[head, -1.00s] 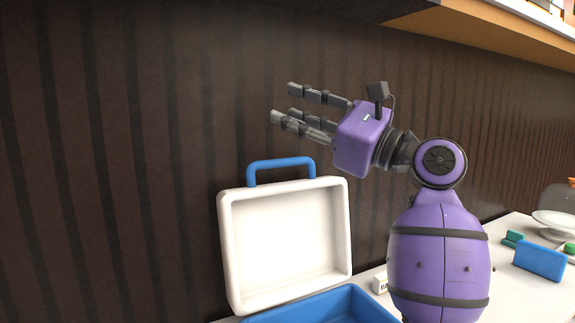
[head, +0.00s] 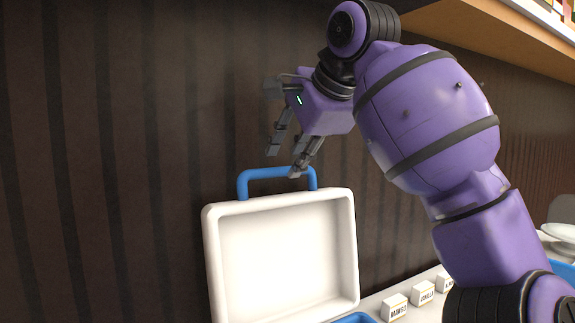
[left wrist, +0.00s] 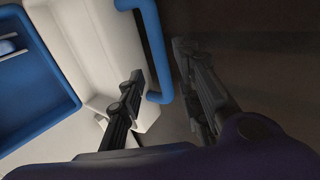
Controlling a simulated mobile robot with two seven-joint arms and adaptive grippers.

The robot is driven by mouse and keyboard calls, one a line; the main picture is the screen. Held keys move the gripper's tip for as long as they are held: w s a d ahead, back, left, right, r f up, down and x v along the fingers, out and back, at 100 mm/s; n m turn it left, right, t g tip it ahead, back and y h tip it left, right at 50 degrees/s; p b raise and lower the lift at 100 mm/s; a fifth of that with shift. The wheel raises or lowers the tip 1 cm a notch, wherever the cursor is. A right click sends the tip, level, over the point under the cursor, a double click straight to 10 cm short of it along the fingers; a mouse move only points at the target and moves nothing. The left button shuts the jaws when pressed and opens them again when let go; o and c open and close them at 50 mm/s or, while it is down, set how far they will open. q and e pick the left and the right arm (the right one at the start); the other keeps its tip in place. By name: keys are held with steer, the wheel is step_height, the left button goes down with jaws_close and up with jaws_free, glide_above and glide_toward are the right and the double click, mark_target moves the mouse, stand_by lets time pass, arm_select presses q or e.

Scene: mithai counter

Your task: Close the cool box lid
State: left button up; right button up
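The cool box lid (head: 284,255) stands open and upright, its white inner side facing me. Its blue handle (head: 262,174) sticks up from the top edge. A corner of the blue box body (head: 355,317) shows at the bottom; the left wrist view shows more of its inside (left wrist: 38,85). My left gripper (head: 284,161) points down at the handle, fingers spread. In the left wrist view, the handle (left wrist: 152,50) lies between the spread fingers (left wrist: 165,85); I cannot tell whether they touch it. My right gripper is not in view.
Several small white labelled boxes (head: 395,307) stand on the counter right of the lid. A dark ribbed wall (head: 120,150) is close behind the lid. A wooden shelf (head: 480,40) overhangs at the upper right. A white stand (head: 560,232) is at the right edge.

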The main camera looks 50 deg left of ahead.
arm_select(q)
steer(key=shift+x, duration=1.45)
jaws_close()
